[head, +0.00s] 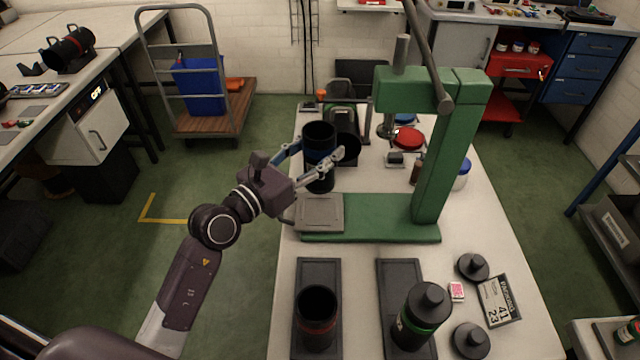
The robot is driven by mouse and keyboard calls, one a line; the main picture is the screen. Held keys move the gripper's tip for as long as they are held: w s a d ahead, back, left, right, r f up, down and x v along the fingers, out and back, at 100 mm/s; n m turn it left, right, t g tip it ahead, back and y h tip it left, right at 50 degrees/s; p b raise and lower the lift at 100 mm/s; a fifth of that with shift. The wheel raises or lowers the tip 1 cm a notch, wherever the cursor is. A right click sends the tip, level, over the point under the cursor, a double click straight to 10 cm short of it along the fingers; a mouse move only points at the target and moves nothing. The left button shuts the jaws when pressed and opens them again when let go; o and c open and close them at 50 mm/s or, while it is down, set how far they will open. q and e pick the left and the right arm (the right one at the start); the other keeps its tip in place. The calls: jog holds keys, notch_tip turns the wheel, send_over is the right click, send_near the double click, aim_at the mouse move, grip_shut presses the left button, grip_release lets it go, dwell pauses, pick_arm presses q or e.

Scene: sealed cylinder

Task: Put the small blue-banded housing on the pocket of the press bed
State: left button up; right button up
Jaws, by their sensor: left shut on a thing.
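The small blue-banded housing (319,134) is a black open-topped cylinder with a blue band. It is upright in my left gripper (320,150), whose fingers close around it from both sides. The green press (440,150) stands on the table, and its bed carries a grey square plate with the pocket (320,213). The housing appears behind this plate in the head view, beyond the bed's far edge. I cannot tell whether its base touches anything. My right gripper is out of view.
A red-banded housing (317,325) and a green-banded, capped one (421,320) stand on dark trays in front. Black caps (472,267) and a label card (498,300) lie at right. A black bin (349,150) is beside the held housing. The press arm and lever overhang the right side.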

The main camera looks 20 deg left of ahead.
aim_at(319, 180)
pick_arm(q)
notch_tip(319, 180, down, 3)
jog(key=shift+w+r+b, duration=0.1)
jog(key=shift+w+b, duration=0.05)
jog(key=shift+b, duration=0.15)
notch_tip(319, 180, down, 2)
jog(key=shift+f+b, duration=0.1)
jog(key=shift+b, duration=0.2)
notch_tip(319, 180, down, 4)
jog(key=shift+r+b, duration=0.15)
jog(key=shift+b, duration=0.7)
jog(key=shift+f, duration=0.45)
jog(key=o, duration=1.2)
jog(key=shift+f, duration=0.1)
jog(key=o, duration=0.4)
jog(key=shift+c, duration=0.2)
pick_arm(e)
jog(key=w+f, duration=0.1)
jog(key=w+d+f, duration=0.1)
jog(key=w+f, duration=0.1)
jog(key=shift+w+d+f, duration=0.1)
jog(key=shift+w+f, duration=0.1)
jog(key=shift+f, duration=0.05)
